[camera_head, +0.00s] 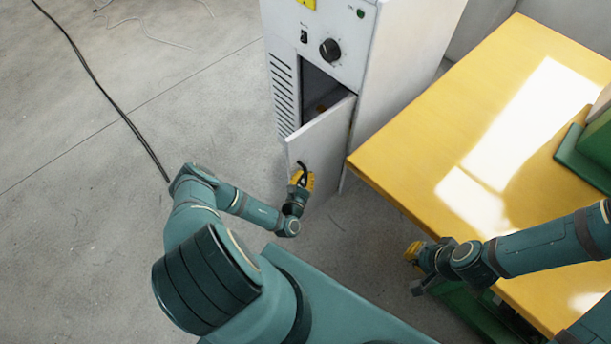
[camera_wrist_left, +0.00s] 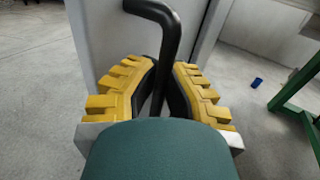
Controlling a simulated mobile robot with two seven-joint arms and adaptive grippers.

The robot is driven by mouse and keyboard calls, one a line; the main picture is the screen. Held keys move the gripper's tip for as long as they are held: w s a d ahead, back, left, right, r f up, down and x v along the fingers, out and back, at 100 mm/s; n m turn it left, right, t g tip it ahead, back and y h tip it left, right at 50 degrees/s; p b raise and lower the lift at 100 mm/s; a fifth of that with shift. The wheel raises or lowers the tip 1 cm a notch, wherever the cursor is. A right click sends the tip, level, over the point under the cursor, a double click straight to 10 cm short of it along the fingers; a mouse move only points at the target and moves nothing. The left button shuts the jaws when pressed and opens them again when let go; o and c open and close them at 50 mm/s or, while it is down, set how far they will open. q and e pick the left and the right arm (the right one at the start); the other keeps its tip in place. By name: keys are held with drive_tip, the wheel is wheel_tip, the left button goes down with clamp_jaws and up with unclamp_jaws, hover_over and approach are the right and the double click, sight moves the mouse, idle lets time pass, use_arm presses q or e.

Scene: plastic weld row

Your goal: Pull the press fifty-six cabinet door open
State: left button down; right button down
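The light grey cabinet (camera_head: 330,75) stands at the top middle of the head view. Its door (camera_head: 322,140) is swung partly open, showing a dark interior (camera_head: 322,92). My left gripper (camera_head: 301,178) is at the black bar handle on the door's outer face. In the left wrist view, the handle (camera_wrist_left: 168,45) runs down between the yellow-padded fingers of my left gripper (camera_wrist_left: 162,88), which look closed around it. The handle's lower part is hidden by the gripper. My right gripper (camera_head: 414,268) is beside the yellow table's near edge, away from the door; its finger opening is unclear.
The yellow table (camera_head: 430,120) stands right of the cabinet, its corner close to the door. A green object (camera_head: 590,150) lies on it at right. A black cable (camera_head: 95,80) crosses the floor at left. The floor left of the cabinet is otherwise mostly clear.

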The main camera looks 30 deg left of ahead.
use_arm(q)
drive_tip(key=c, duration=1.1)
unclamp_jaws()
drive_tip(key=shift+s+f, duration=0.2)
drive_tip(key=shift+o, duration=0.5)
drive_tip(key=shift+w+r, duration=0.1)
drive_tip(key=v, duration=1.2)
